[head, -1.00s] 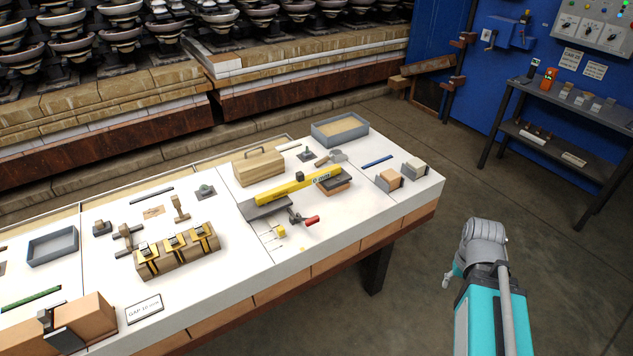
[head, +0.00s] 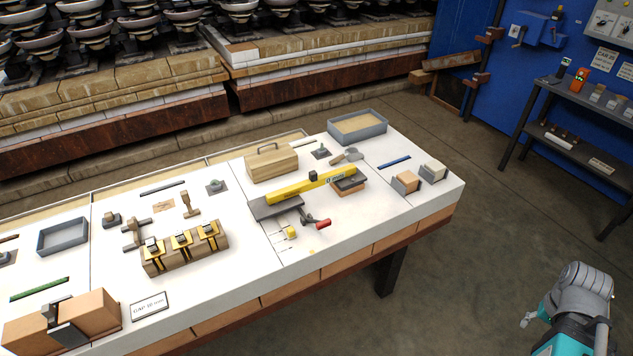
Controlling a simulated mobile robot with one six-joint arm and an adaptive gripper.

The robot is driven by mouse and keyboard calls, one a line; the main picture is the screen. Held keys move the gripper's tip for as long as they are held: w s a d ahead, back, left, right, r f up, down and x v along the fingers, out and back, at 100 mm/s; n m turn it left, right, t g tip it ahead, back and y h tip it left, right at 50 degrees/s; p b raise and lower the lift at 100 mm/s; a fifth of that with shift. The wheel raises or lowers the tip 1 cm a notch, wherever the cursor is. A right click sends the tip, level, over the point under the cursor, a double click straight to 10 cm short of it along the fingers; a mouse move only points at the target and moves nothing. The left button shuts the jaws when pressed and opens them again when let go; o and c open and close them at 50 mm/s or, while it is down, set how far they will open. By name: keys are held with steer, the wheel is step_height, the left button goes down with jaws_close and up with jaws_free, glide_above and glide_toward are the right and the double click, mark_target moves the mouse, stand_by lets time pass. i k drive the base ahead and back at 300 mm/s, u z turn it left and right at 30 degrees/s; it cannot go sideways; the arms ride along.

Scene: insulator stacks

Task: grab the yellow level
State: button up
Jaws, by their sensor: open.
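The yellow level (head: 298,188) is a long bar on the white worktop (head: 235,262). It lies slantwise in the picture, its right end higher up. A dark flat plate (head: 274,208) is at its left end, and an orange block with a dark top (head: 349,186) is at its right end. A small dark piece (head: 313,176) shows at its middle. I cannot tell exactly what bears it. My arm shows at the lower right, over the floor and well apart from the level. The jaws of my gripper cannot be made out.
A wooden toolbox (head: 272,163) stands just behind the level. A red-handled tool (head: 317,222) lies in front of it. A grey sand tray (head: 357,128) is at the back right, and two small blocks (head: 406,183) are at the right end. The floor (head: 470,250) between table and arm is clear.

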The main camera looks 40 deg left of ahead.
mark_target(314, 181)
steer(key=u, duration=0.05)
steer(key=k, duration=1.15)
steer(key=u, duration=1.5)
steer(key=i, duration=0.95)
steer(key=u, duration=0.1)
